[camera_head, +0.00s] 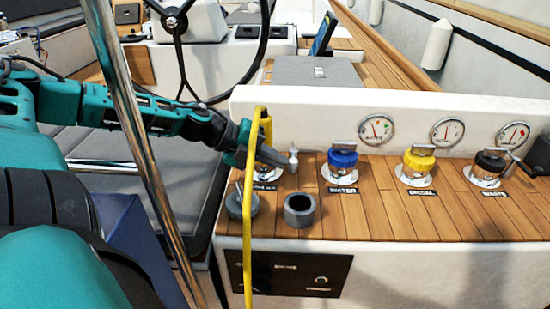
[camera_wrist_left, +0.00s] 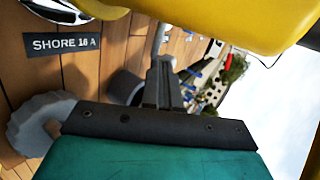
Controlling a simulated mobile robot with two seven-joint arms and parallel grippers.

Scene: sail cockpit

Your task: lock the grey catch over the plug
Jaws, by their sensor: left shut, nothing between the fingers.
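The yellow plug (camera_head: 266,128) stands upright at the shore-power inlet at the left end of the wooden deck panel. Its yellow cable (camera_head: 247,235) hangs down over the front. The plug also fills the top right of the left wrist view (camera_wrist_left: 215,22). My left gripper (camera_head: 284,162) is shut and empty, its tips just right of the plug, hiding part of the inlet. The closed fingers also show in the left wrist view (camera_wrist_left: 163,75). A small grey upright lever (camera_head: 293,160) stands by the tips; I cannot tell whether it is the catch. My right gripper is out of view.
A grey ribbed cap (camera_head: 240,203) and an open grey ring (camera_head: 299,210) are in front of the plug. Blue (camera_head: 342,160), yellow (camera_head: 419,160) and black (camera_head: 491,162) caps stand to the right. A steel rail (camera_head: 140,130) crosses the left.

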